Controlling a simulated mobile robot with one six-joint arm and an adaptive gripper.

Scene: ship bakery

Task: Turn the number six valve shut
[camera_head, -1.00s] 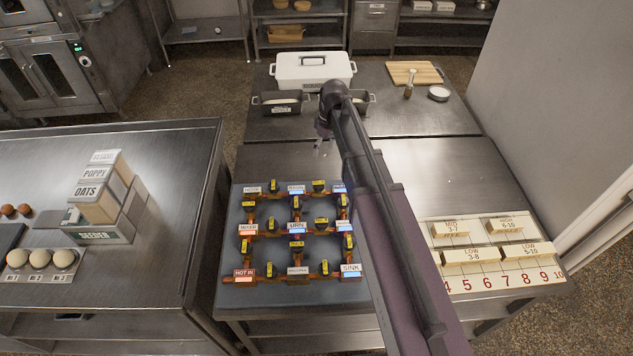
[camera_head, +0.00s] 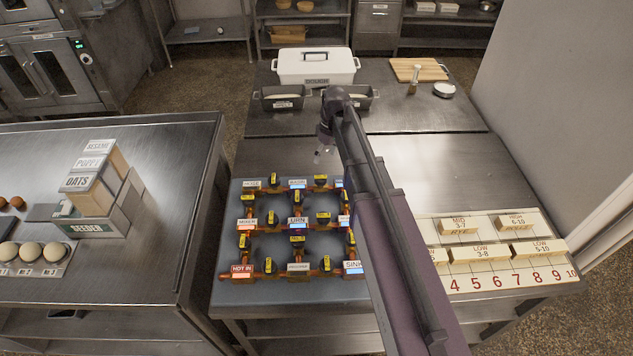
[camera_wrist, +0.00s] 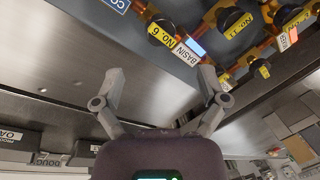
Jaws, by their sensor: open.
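The number six valve is a black round knob with a yellow "No. 6" tag (camera_wrist: 161,34), at the top centre of the wrist view beside the white BASIN label (camera_wrist: 187,52). In the head view it appears to be the top-row knob (camera_head: 320,181) right of the BASIN label; its tag is too small to read there. My gripper (camera_wrist: 162,80) is open and empty, its fingers spread apart on the near side of the knob in the wrist view, not touching it. In the head view my gripper (camera_head: 323,142) hangs just beyond the panel's far edge.
The valve panel (camera_head: 232,210) carries several similar knobs on copper pipes; No. 11 (camera_wrist: 238,25) is a neighbour. My arm hides its right edge. A white dough box (camera_head: 316,67) and dark pans (camera_head: 283,97) stand behind. A numbered board (camera_head: 500,280) lies right. Bare steel separates panel and pans.

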